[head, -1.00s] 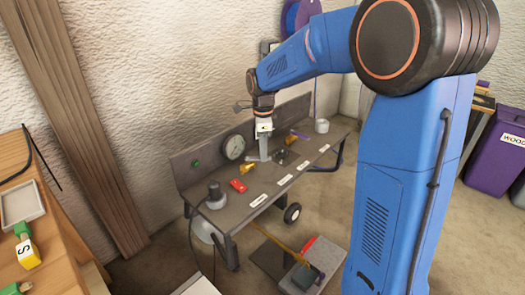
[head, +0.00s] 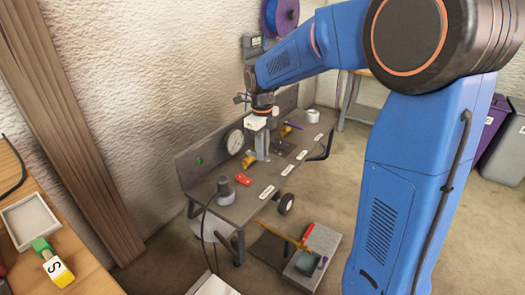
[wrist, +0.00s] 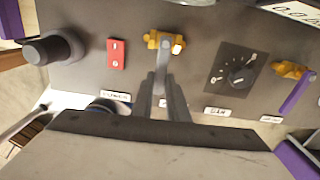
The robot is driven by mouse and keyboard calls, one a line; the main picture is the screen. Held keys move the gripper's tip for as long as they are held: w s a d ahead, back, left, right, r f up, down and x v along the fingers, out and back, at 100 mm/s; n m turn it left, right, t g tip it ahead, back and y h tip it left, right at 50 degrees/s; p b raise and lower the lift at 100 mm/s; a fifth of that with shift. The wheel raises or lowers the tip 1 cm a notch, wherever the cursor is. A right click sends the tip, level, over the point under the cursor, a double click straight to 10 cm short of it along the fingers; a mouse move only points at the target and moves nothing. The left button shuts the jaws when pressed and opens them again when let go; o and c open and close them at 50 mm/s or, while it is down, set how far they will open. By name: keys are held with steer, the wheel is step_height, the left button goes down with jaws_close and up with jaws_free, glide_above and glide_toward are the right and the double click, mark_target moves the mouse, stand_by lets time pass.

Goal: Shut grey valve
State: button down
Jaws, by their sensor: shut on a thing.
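The grey valve has a brass body (wrist: 157,40) and a grey lever (wrist: 161,75). In the wrist view the lever runs downward from the body, crosswise to it, between the fingers of my gripper (wrist: 163,98). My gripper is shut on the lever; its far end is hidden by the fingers. In the head view my gripper (head: 262,147) reaches down to the bench panel (head: 225,187), and the grey valve's brass body (head: 249,160) shows just left of it.
A second brass valve with a purple lever (wrist: 297,95) is to the right, past a black dial (wrist: 238,72). A red switch (wrist: 116,53) and a dark round knob (wrist: 50,48) are to the left. A round gauge (head: 235,141) stands on the back panel.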

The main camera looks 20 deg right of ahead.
steer(key=shift+a+m, duration=0.1)
steer(key=shift+m, duration=0.2)
steer(key=c, duration=1.7)
jaws_free()
steer(key=shift+s, duration=0.1)
steer(key=shift+r, duration=0.1)
step_height(320, 180, up, 17)
steer(key=shift+r, duration=0.15)
